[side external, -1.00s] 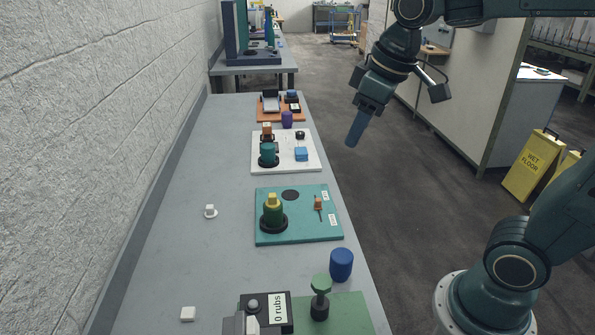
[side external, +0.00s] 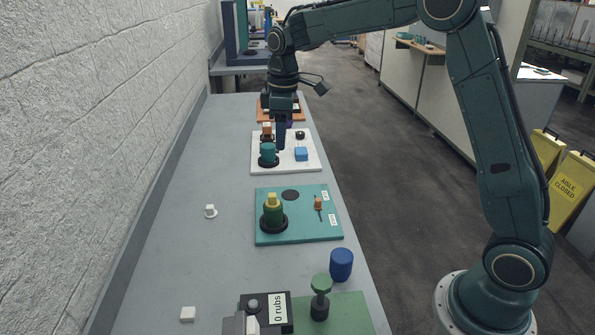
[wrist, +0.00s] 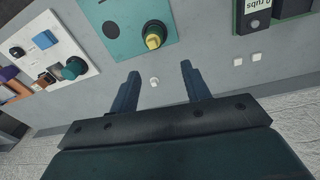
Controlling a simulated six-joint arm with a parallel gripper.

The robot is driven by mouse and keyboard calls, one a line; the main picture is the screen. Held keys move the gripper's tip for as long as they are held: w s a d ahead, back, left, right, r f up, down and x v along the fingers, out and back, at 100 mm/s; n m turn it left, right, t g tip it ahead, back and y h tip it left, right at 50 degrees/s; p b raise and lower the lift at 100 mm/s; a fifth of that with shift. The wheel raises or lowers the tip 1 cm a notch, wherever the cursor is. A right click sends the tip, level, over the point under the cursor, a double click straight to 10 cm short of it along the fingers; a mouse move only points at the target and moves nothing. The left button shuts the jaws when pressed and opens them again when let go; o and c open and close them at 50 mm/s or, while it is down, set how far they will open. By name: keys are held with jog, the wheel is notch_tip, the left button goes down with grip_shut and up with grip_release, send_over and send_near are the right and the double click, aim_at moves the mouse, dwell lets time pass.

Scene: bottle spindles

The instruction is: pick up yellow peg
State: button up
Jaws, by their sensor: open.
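The yellow peg (side external: 272,199) stands upright on top of a green bottle-shaped body (side external: 272,214) set in a black round base on the teal board (side external: 300,232). In the wrist view the yellow peg (wrist: 154,41) shows above and ahead of the fingers, near the upper middle. My gripper (side external: 281,146) is over the white board, farther along the table than the peg and apart from it. In the wrist view my gripper (wrist: 160,76) has its two fingers spread with nothing between them.
The white board (side external: 285,169) carries a teal bottle (side external: 268,152) and a blue block (side external: 301,154). A blue cylinder (side external: 341,264) and a green-topped knob (side external: 321,285) stand nearer. Small white pieces (side external: 210,211) lie left on otherwise bare grey tabletop. A wall runs along the left.

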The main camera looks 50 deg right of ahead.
jog(key=w+d+f+n, duration=0.1)
jog(key=w+f, duration=0.3)
jog(key=f, duration=0.1)
jog(key=shift+w+f+g, duration=0.25)
jog(key=shift+f+g, duration=0.15)
send_over(272, 195)
jog(key=f, duration=0.8)
jog(key=shift+s+d+f, duration=0.1)
jog(key=shift+d+f, duration=0.1)
jog(key=shift+f, duration=0.05)
jog(key=shift+f, duration=0.15)
jog(key=shift+a+f, duration=0.1)
jog(key=shift+f, duration=2.35)
jog(key=shift+c, duration=0.5)
grip_shut()
